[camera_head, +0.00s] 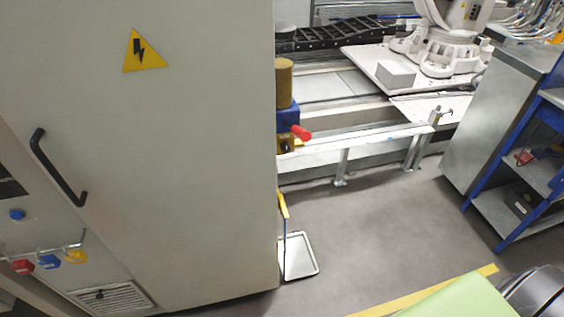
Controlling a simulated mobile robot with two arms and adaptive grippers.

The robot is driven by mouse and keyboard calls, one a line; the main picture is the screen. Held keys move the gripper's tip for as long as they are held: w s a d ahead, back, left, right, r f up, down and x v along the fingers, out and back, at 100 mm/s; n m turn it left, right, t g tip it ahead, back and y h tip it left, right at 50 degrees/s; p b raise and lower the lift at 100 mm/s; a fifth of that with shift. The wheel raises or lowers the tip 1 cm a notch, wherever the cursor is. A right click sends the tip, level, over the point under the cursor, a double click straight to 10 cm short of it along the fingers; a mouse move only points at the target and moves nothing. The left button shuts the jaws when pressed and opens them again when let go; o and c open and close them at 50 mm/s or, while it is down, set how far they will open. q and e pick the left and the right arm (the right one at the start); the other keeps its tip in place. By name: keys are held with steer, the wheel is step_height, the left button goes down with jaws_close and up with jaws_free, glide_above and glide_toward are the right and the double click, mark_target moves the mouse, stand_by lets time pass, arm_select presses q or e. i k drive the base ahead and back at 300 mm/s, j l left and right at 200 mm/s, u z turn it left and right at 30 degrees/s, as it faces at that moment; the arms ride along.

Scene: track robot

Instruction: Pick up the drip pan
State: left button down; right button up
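A shallow, pale rectangular pan (301,257) with a raised rim lies on the floor at the foot of the big cabinet. It looks like the drip pan. Its left side is close to the cabinet's edge and may be partly hidden by it. A thin blue upright piece with a yellow top (283,206) stands at its left edge; I cannot tell whether it is joined to the pan. Neither of my grippers shows in the head view.
A large grey cabinet (200,180) with a black handle fills the left. A metal rail (360,145) and a robot track stand behind the pan. A blue-framed shelf (520,210) is at right. The grey floor (385,225) right of the pan is clear, with a yellow line in front.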

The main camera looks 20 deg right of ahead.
mark_target(301, 263)
steer(key=z, duration=0.9)
steer(key=i+l+u, duration=0.15)
steer(key=u, duration=0.3)
steer(key=l+u, duration=0.25)
steer(key=u, duration=0.2)
steer(key=i+l+u, duration=0.1)
steer(key=l+u, duration=0.2)
steer(key=u, duration=0.15)
